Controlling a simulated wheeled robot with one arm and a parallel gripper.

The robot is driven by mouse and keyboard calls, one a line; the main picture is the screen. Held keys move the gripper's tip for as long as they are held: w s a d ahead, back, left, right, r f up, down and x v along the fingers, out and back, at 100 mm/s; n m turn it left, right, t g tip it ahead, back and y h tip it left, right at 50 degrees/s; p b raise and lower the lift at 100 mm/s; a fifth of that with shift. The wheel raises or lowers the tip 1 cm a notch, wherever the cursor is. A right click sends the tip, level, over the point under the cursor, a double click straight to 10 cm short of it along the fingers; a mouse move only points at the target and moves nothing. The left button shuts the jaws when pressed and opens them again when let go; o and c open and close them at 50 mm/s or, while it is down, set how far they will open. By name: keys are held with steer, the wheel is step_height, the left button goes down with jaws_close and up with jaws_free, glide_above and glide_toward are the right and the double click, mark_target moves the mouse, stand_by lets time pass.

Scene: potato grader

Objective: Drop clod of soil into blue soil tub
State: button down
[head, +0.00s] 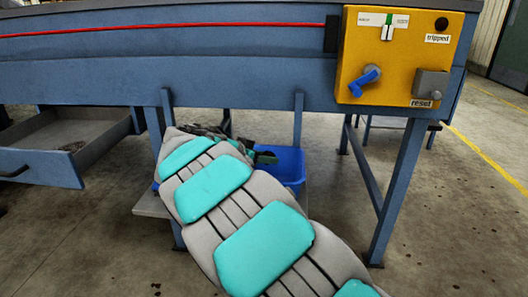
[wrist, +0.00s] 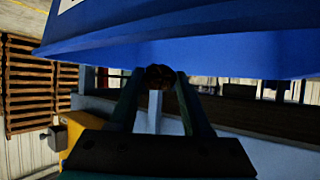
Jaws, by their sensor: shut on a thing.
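My gripper (wrist: 160,85) is shut on a small dark brown clod of soil (wrist: 160,74), which shows between the fingertips in the wrist view. The blue soil tub (head: 288,167) stands under the grader in the head view, partly hidden by my arm. In the head view my gripper is mostly hidden behind the arm; a dark finger shows against the tub's left part. The clod cannot be seen there. In the wrist view a large blue surface with a white label edge, probably the tub (wrist: 200,52), fills the top, close to the fingertips.
The blue grader frame (head: 200,80) runs across above my arm, with legs (head: 398,190) on the right. A yellow control box (head: 400,55) with a blue handle hangs on it. An open drawer (head: 50,165) at left holds dark bits. A grey ledge (head: 150,205) lies beside my arm.

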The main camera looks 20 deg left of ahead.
steer(key=shift+c, duration=1.3)
jaws_free()
steer(key=v, duration=0.8)
steer(key=shift+f, duration=0.1)
